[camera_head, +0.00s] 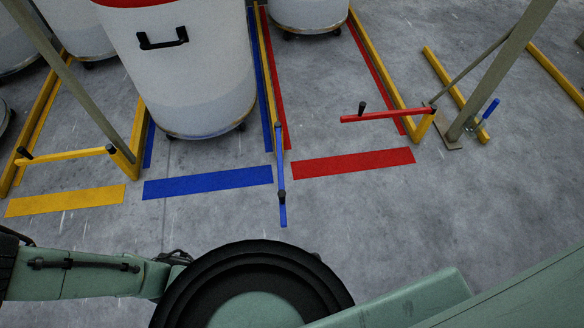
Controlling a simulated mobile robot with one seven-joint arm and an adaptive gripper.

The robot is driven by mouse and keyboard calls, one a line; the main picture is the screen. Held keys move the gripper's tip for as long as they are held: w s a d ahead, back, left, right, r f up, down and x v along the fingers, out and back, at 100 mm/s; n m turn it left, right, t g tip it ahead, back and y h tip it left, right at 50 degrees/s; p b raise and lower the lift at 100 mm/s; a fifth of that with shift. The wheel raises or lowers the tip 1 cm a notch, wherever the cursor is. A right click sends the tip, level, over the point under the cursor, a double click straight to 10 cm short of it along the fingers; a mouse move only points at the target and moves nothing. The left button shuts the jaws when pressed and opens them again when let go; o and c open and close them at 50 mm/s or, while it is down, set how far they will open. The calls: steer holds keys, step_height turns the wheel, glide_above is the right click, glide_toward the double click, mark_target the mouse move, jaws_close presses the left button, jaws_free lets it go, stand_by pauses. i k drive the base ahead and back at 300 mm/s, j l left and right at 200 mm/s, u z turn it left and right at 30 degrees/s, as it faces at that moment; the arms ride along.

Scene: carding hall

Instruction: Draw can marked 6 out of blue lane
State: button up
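A large white can (190,85) with a red band at its top and a black handle (163,39) on its front stands upright in the blue lane, between blue floor lines. Its casters show at its foot. No number is visible on it. The blue bar (281,160), with a black knob, points toward me along the lane's right side and does not cross the lane mouth. A blue floor strip (207,182) lies in front of the can, with bare floor between. My gripper is not in view; only green and black parts of my own body show along the bottom.
A yellow bar (65,156) crosses the left lane and a red bar (375,116) crosses the right lane. Slanted posts (500,72) stand on both sides. Other white cans (308,12) stand behind. Grey floor (400,215) is clear in front of the strips.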

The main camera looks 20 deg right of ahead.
mark_target(189, 62)
steer(key=l+u, duration=0.1)
steer(key=l, duration=0.55)
steer(key=k+l+u, duration=0.1)
steer(key=l, duration=0.5)
steer(key=i+l+u, duration=0.3)
steer(key=i+l, duration=0.15)
steer(key=l, duration=0.15)
steer(key=i+l+u, duration=0.1)
steer(key=l, duration=0.25)
steer(key=i+l+u, duration=0.15)
steer(key=i+l, duration=0.15)
steer(key=i+l+u, duration=0.15)
steer(key=l, duration=0.25)
steer(key=i+l+u, duration=0.15)
steer(key=l, duration=0.25)
steer(key=i+l+u, duration=0.1)
steer(key=l, duration=0.3)
